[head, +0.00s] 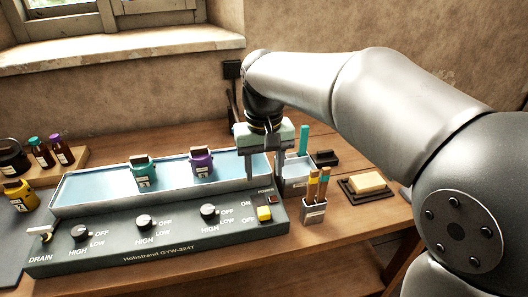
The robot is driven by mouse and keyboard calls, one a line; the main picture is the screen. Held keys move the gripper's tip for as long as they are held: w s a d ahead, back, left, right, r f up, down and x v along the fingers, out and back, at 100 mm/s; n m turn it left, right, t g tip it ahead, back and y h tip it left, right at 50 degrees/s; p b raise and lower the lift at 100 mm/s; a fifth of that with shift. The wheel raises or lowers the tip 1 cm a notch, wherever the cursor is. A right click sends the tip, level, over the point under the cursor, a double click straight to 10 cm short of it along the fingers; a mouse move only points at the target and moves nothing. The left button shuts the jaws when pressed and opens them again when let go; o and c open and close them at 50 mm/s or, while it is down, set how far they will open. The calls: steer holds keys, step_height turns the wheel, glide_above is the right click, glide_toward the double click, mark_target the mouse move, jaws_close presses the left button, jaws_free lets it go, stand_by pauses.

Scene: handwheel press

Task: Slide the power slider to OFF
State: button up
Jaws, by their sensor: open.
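The power slider is a yellow block (264,213) on the right end of the dark control panel (170,236), below the POWER label. ON is printed at the upper left of its slot and OFF at the lower left. The yellow block sits toward the lower, OFF part; its exact stop is hard to tell. My gripper (265,168) points down over the right end of the water bath, behind and above the slider. Its fingers are apart with nothing seen between them, and it does not appear to touch the slider.
The bath tray (110,202) holds a teal jar (143,171) and a purple jar (201,163). Three black knobs line the panel. Right of the slider stand a pen cup (314,213), a grey box (296,184) and a soap dish (364,190). Bottles stand far left.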

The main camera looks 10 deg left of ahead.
step_height(320, 180, up, 4)
steer(key=shift+f, duration=0.15)
stand_by(0.4)
steer(key=s+d+f+m, duration=0.3)
steer(key=s+d+f, duration=1.2)
steer(key=s+d, duration=0.2)
steer(key=d, duration=0.2)
steer(key=shift+s+d+f+m, duration=0.15)
steer(key=shift+d+f+m, duration=0.15)
steer(key=shift+m, duration=0.1)
